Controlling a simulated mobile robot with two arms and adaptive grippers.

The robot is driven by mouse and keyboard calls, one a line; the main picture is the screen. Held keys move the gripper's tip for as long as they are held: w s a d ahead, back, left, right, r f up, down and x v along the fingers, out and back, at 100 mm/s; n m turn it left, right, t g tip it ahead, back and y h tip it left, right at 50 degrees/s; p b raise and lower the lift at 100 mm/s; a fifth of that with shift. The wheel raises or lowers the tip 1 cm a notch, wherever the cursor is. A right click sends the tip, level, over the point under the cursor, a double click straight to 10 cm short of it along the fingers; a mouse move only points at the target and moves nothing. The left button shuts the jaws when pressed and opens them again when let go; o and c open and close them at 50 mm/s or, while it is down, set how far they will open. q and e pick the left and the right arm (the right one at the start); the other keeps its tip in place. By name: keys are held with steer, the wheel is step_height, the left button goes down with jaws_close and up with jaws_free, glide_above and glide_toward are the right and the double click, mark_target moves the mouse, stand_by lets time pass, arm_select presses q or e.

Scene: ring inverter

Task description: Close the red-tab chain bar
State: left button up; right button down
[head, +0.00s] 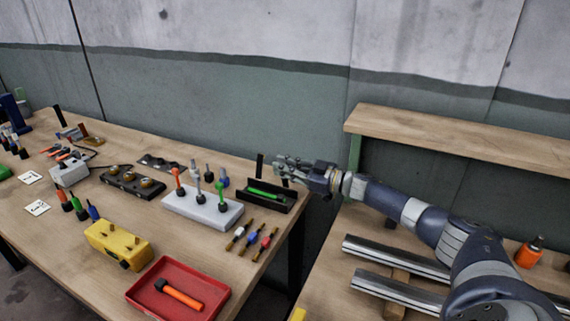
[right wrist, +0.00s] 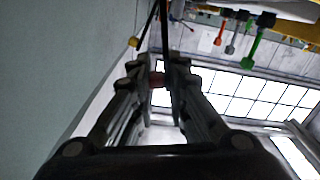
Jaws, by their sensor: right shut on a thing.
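My right gripper (head: 279,169) reaches in from the right, at the back right corner of the long workbench. It is beside a thin upright black bar (head: 260,164) behind a black tray. In the right wrist view its fingers (right wrist: 155,72) are closed in on a small red piece (right wrist: 157,80), which looks like the red tab of the chain bar. A dark bar (right wrist: 165,30) rises just beyond the fingertips there. The fingers hide most of the tab, and it does not show in the head view. My left gripper is not in view.
The black tray (head: 283,206) holds a green-handled tool. A grey block (head: 203,211) with coloured drivers stands left of it. Several coloured pieces (head: 251,240) lie in front. A red tray (head: 205,313) and yellow block (head: 120,246) are nearer. Metal rails (head: 395,258) lie on the right bench.

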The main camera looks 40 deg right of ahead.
steer(key=shift+s+a+f, duration=0.15)
steer(key=shift+a+f, duration=0.05)
steer(key=shift+a, duration=0.2)
steer(key=c, duration=1.6)
jaws_free()
steer(key=shift+c, duration=0.2)
steer(key=shift+r, duration=0.1)
steer(key=v, duration=1.2)
